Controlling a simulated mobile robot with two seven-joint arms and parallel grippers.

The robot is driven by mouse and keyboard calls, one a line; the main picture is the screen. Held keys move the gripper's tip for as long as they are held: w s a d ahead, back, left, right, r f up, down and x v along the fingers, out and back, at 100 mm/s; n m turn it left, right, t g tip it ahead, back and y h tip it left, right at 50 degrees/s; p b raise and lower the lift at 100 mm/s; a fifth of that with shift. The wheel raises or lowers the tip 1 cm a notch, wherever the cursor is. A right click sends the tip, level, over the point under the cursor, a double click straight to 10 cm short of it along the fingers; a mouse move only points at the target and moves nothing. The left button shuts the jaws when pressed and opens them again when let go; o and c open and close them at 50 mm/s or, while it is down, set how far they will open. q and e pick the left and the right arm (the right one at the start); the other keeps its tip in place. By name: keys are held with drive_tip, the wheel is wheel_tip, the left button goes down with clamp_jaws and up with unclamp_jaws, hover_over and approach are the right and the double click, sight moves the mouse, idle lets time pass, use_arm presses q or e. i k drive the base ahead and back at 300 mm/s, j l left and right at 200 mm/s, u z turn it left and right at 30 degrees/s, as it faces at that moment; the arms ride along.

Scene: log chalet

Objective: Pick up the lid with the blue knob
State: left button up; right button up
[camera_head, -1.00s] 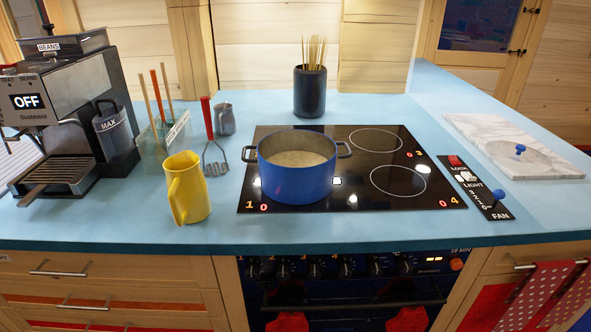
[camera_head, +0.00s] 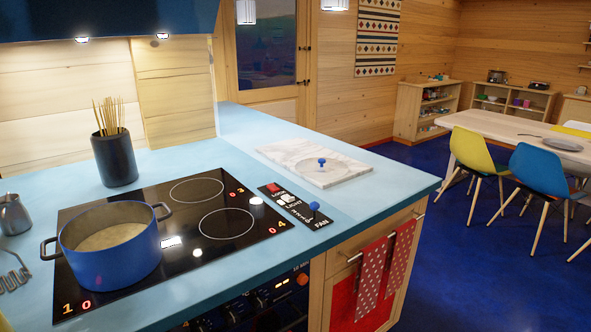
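The lid (camera_head: 338,171) is a round, see-through disc with a blue knob (camera_head: 321,162) at its middle. It lies flat on a white marble board (camera_head: 290,155) on the right part of the blue counter. The blue pot (camera_head: 110,262) stands uncovered on the black cooktop at the left, with pale contents inside. Neither of my grippers shows in the view.
A fan control panel (camera_head: 297,206) with a blue knob lies between the cooktop (camera_head: 200,240) and the board. A black skewer holder (camera_head: 115,158) stands behind the pot. Red towels (camera_head: 370,275) hang below the counter. Open floor (camera_head: 460,260) lies right, before chairs and a table.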

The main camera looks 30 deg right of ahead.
sight(319, 169)
drive_tip(key=l+u, duration=0.55)
drive_tip(key=u, duration=0.2)
drive_tip(key=l+u, duration=0.15)
drive_tip(key=l, duration=0.25)
drive_tip(key=k+l+u, duration=0.2)
drive_tip(key=l, duration=0.15)
drive_tip(key=k+l, duration=0.1)
drive_tip(key=l, duration=0.3)
drive_tip(key=k+l+u, duration=0.1)
drive_tip(key=l, duration=0.25)
drive_tip(key=k+l, duration=0.1)
drive_tip(key=l, duration=0.3)
drive_tip(key=k+l+u, duration=0.1)
drive_tip(key=l, duration=0.25)
